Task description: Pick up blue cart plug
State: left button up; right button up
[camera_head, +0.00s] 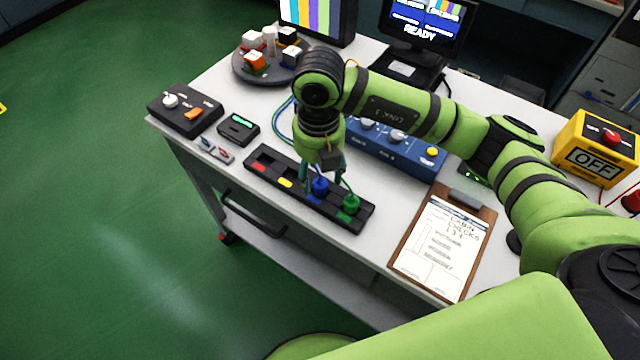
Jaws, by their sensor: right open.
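The blue plug (320,186) stands in the black socket strip (268,160) near the front edge of the cart. My right gripper (321,184) points down over the blue plug, with its fingers on either side of it and open. I cannot tell whether the fingers touch it. A green plug (351,202) stands just to the right in the same strip, close to the right finger. The strip has red, yellow, blue and green marks. My left gripper is not in view.
A clipboard (445,240) lies to the right of the strip. A blue box with knobs (400,148) stands behind the gripper. A black switch box (186,108) and a round tray (243,72) with blocks are at left. Cables run behind the strip.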

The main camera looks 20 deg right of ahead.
aim_at(320, 179)
notch_tip(320, 179, down, 4)
jog(key=shift+s+d+r+p, duration=0.1)
jog(key=shift+d+r+p, duration=0.1)
jog(key=shift+p, duration=0.25)
jog(key=shift+a+f, duration=0.1)
jog(key=shift+f, duration=0.1)
jog(key=c, duration=0.3)
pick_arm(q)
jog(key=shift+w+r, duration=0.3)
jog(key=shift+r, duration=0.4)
pick_arm(e)
grip_shut()
